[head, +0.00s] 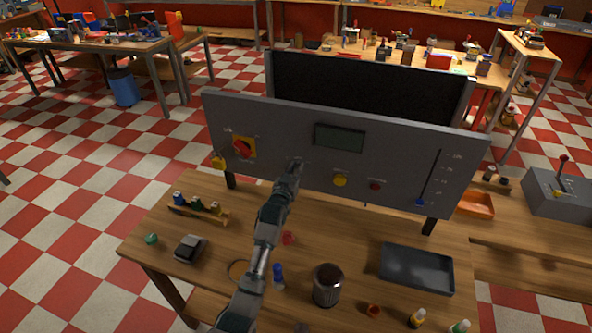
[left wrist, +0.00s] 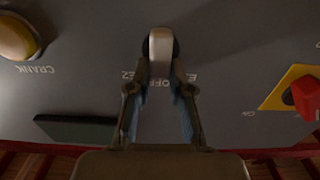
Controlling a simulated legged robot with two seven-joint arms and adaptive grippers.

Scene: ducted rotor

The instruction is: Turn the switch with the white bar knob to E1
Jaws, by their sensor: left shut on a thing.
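The grey control panel (head: 270,125) stands upright on the wooden workbench. My left gripper (head: 293,166) reaches up to the panel just below and left of its dark display and hides the switch in the head view. In the left wrist view, which shows the panel upside down, the white bar knob (left wrist: 160,45) sits between the fingertips of my left gripper (left wrist: 160,62), which is shut on it. The bar lies along the picture's vertical, in line with the OFF label (left wrist: 160,83). The E2 label (left wrist: 131,75) is left of it; another E label at right is partly covered. My right gripper is not in view.
A red knob on a yellow plate (head: 243,148), a yellow crank knob (head: 340,180), a red button (head: 375,186) and a slider (head: 420,202) share the panel. A black tray (head: 416,268), a dark can (head: 328,285) and small bottles stand on the bench below.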

